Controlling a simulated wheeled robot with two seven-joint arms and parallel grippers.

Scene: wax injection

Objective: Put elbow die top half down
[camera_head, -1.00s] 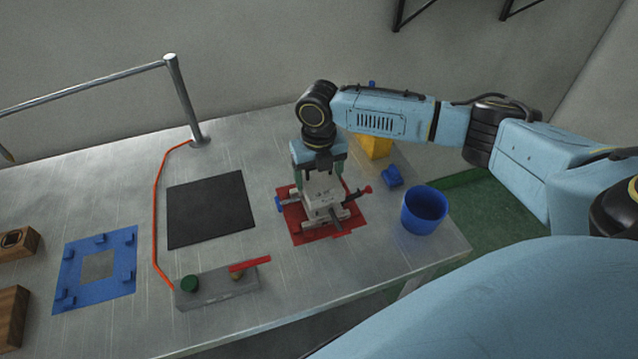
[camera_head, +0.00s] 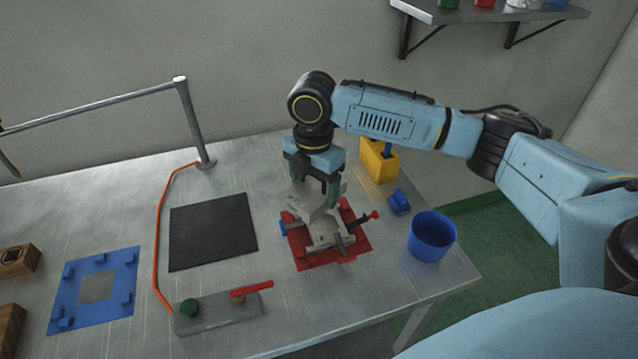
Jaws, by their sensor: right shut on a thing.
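My right gripper (camera_head: 316,187) points down above the red mat (camera_head: 353,254). It is shut on a light grey die piece, the elbow die top half (camera_head: 313,208), which sits between its dark green fingertips. Just below and in front is a grey die body, the lower half (camera_head: 325,232), on the mat. Dark pins, a red-tipped pin (camera_head: 366,217) and a blue knob (camera_head: 287,221) stick out around it. The top half looks tilted, partly above the lower half; whether they touch is unclear. My left gripper is out of view.
A blue cup (camera_head: 432,240), a small blue part (camera_head: 399,201) and a yellow holder (camera_head: 379,162) stand to the right. Left are a black mat (camera_head: 212,231), a control box with red lever (camera_head: 222,311), an orange cable (camera_head: 157,235), a blue frame (camera_head: 66,290) and wooden blocks (camera_head: 17,259).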

